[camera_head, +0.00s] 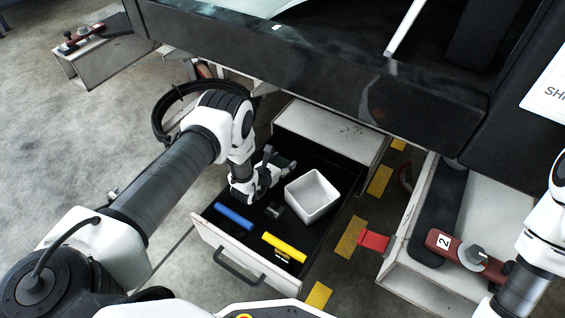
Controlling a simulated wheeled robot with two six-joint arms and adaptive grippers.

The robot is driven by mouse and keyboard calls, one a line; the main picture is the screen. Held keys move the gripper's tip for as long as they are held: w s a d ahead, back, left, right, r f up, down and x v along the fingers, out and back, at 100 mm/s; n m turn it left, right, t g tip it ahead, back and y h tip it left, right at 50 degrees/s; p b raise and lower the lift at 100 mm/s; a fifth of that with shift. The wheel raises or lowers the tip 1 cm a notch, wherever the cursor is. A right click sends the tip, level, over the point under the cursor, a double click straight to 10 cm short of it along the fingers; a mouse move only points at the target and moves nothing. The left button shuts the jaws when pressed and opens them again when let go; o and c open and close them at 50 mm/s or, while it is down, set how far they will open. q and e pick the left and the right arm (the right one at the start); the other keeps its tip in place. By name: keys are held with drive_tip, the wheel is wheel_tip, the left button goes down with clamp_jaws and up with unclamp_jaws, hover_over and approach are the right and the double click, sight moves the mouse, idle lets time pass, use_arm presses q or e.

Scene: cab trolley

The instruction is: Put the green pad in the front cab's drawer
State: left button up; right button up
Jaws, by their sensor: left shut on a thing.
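The drawer (229,257) is pulled open below the dark cab body, with a dark inside and a bar handle on its pale front. My left gripper (274,170) is inside the drawer's outline, left of a white square bin. It is shut on a dark greenish thing (284,163), which looks like the green pad and is partly hidden by the gripper. I cannot tell whether the pad touches the drawer floor. My right arm comes in at the right edge, and its gripper is out of view.
The drawer holds the white bin (313,196), a blue bar (234,216), a yellow bar (284,247) and small dark pieces. A black ring (160,122) is behind my left arm. A red tool marked 2 (455,248) lies on the pale box at right. Yellow marks and a red piece (373,240) lie between.

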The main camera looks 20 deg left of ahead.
use_arm(q)
drive_tip(key=shift+f+b, duration=0.5)
drive_tip(key=shift+f, duration=0.15)
drive_tip(key=o, duration=0.9)
drive_tip(key=shift+r, duration=0.1)
drive_tip(key=shift+r+p, duration=0.25)
drive_tip(key=shift+p, duration=0.1)
drive_tip(key=shift+r+p, duration=0.55)
drive_tip(key=p+v, duration=0.4)
drive_tip(key=v, duration=0.7)
drive_tip(key=shift+s+p, duration=0.4)
drive_tip(key=shift+s, duration=0.05)
